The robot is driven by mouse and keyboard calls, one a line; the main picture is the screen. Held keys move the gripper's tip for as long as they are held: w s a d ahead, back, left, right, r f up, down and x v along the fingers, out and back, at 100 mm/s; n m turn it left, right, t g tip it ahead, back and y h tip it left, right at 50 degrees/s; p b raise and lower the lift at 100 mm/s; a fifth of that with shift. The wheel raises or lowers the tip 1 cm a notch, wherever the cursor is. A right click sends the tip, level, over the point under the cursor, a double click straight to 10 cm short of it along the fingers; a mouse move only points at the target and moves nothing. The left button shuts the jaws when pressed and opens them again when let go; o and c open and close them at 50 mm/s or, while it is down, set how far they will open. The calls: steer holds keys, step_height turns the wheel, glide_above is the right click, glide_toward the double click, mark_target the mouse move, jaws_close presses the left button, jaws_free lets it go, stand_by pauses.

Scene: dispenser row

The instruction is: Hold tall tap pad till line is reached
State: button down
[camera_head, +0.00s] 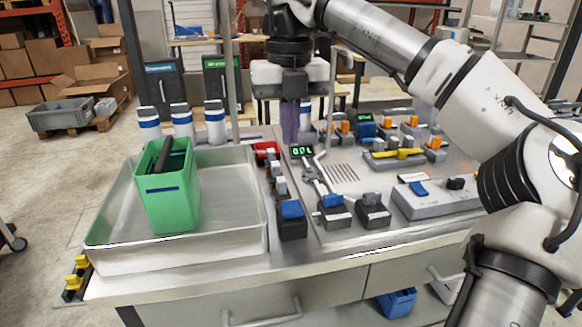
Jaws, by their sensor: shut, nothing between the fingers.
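My gripper (290,138) points straight down above the back of the bench, with its narrow fingers together and empty. It hangs behind a small display (301,151) that seems to read 0.0 L. A tall metal post (228,75) rises behind the sink, left of my gripper; its top is out of view. An open green container (160,212) stands upright in the sink, with a dark line across its front and a dark bar showing at its mouth. I cannot tell its fill level. I cannot tell which pad belongs to the tall tap.
The shallow metal sink (217,243) fills the bench's left side. A blue-topped block (291,222) and smaller switches stand at its right edge. White bottles with blue bands (181,122) stand behind it. A grey control box (437,200) sits at right, near my arm.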

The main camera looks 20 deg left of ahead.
mark_target(290, 208)
step_height(290, 208, down, 13)
steer(key=shift+f, duration=0.2)
stand_by(0.4)
step_height(290, 208, down, 2)
steer(key=shift+b, duration=0.55)
steer(key=shift+s+d+f, duration=0.1)
steer(key=shift+s+f, duration=0.05)
steer(key=shift+f, duration=0.05)
step_height(290, 208, up, 15)
steer(key=p, duration=0.2)
steer(key=shift+f, duration=0.15)
stand_by(1.2)
